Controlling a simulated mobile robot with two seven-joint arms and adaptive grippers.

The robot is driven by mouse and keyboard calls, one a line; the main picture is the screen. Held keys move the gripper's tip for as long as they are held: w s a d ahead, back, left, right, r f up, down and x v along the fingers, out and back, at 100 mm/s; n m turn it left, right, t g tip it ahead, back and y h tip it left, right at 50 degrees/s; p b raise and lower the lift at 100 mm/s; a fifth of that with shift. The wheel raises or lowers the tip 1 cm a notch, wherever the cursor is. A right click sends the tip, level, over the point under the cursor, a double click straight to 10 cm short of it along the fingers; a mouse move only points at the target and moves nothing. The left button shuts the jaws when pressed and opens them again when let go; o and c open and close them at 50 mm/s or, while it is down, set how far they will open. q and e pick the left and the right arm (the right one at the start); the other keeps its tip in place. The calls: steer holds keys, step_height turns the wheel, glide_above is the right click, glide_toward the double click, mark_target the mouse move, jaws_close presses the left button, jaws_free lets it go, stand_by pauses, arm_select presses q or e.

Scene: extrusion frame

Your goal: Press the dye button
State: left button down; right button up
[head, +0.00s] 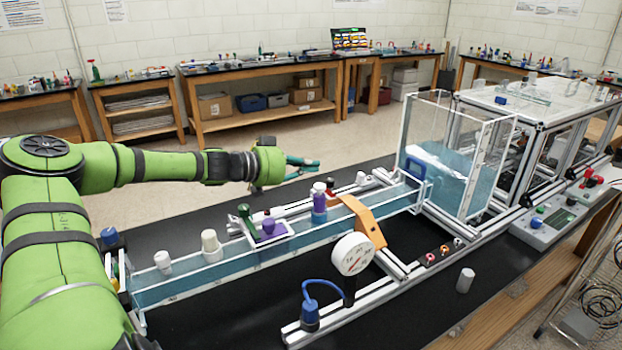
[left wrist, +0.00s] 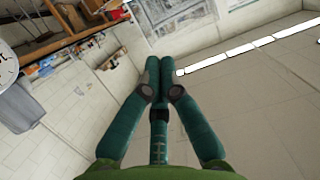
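A grey control box (head: 543,228) with a blue button (head: 536,223) and a small green display stands at the right end of the black table. Another box behind it carries a red knob or button (head: 591,182). I cannot read any label, so I cannot tell which one is the dye button. My left gripper (head: 310,165) is in the air above and behind the channel, well left of the boxes. In the left wrist view its green fingers (left wrist: 158,72) meet at the tips with nothing between them. My right gripper is not in view.
The long clear channel (head: 215,268) leads to a water tank (head: 470,165) and an aluminium frame. A round dial gauge (head: 352,254), an orange bracket (head: 365,218) and a blue-capped cylinder (head: 310,317) stand in front. A small white cylinder (head: 465,281) stands on the black table.

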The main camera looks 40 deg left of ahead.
mark_target(320, 190)
arm_select(q)
steer(key=f, duration=0.4)
steer(key=shift+w+f, duration=0.15)
steer(key=shift+w, duration=0.25)
steer(key=shift+d, duration=0.1)
